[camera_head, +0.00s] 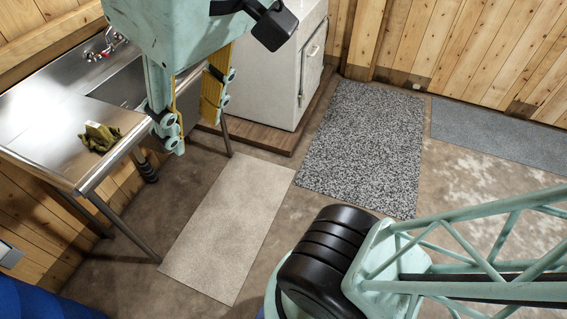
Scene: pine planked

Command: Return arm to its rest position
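My gripper (193,133) hangs from the top left of the view, pointing down. It is large and close to the camera. Its two teal and yellow fingers are apart, and nothing shows between them. In the picture it overlaps the right part of the steel sink unit. My teal lattice arm link (480,250) and a black ribbed joint (325,255) fill the lower right.
A steel sink counter (40,125) stands along the left wall with a crumpled olive-yellow item (100,137) on it. A white cabinet (265,75) stands on a wooden plinth. A beige mat (228,225), speckled mat (365,145) and grey mat (500,135) lie on open floor.

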